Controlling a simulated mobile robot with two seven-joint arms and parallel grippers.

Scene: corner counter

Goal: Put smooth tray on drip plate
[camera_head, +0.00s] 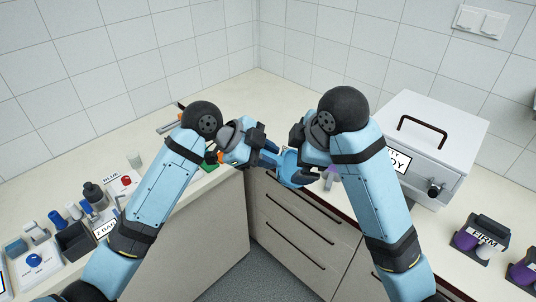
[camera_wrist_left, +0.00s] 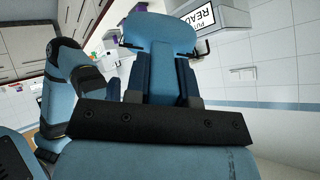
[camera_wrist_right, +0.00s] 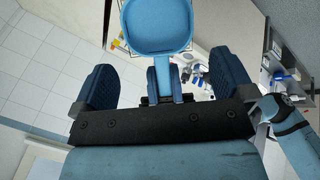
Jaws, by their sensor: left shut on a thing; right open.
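My left gripper (camera_head: 270,154) is shut on a light blue tray (camera_head: 290,170), in front of the counter corner. In the left wrist view the tray (camera_wrist_left: 160,32) stands out beyond the fingers, its broad face to the camera. In the right wrist view the tray (camera_wrist_right: 157,24) shows a rounded, raised rim and a narrow handle, with the left gripper's fingers at the handle. My right gripper (camera_wrist_right: 163,85) is open, its dark blue fingers wide apart on either side of the handle. In the head view the right hand partly hides the tray. I cannot make out which thing is the drip plate.
A white box (camera_head: 432,135) with a black handle and knob stands on the right counter. A dark holder marked FIRM (camera_head: 482,240) with purple parts is in front of it. Bottles, a dark bin (camera_head: 76,240) and small blocks crowd the left counter. The back corner is mostly clear.

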